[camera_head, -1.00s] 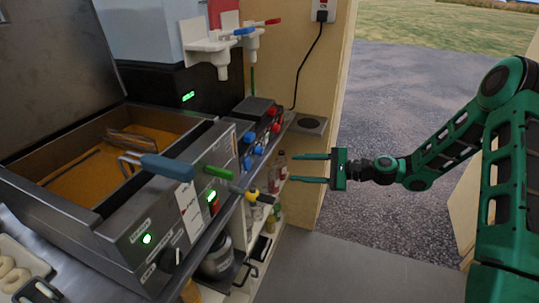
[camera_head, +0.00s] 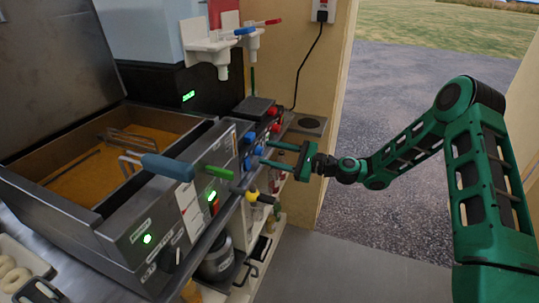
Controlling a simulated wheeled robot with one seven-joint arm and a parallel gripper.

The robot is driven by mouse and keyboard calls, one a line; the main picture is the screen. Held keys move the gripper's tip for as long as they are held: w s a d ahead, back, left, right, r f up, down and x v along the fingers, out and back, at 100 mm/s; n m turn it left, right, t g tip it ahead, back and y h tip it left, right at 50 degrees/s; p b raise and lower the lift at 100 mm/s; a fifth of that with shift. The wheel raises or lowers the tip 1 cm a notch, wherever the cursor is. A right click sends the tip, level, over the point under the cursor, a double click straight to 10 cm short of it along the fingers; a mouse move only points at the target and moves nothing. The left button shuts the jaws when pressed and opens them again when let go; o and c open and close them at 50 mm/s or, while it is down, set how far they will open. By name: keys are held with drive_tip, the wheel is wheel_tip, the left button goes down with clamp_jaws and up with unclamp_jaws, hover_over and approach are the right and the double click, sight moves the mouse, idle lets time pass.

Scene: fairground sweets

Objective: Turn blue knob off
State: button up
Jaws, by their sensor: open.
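Several blue knobs sit on the front panel of a small dark appliance (camera_head: 254,106) beside the fryer. One blue knob (camera_head: 258,150) is closest to my fingertips, another blue knob (camera_head: 249,137) is above it, and a third blue knob (camera_head: 247,163) is lower left. My gripper (camera_head: 266,153) is green and open, pointing left, with its two fingers one above the other. The fingertips are at or just in front of the closest knob; I cannot tell whether they touch it. How each knob is turned is too small to read.
Red knobs (camera_head: 274,112) share the panel, right of the blue ones. The deep fryer (camera_head: 130,235) fills the left, with a blue-handled tool (camera_head: 168,167) across its edge. Bottles and shelves lie under the counter. The floor (camera_head: 350,272) at right is clear.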

drive_tip(key=shift+w+a, duration=0.2)
drive_tip(key=shift+a, duration=0.35)
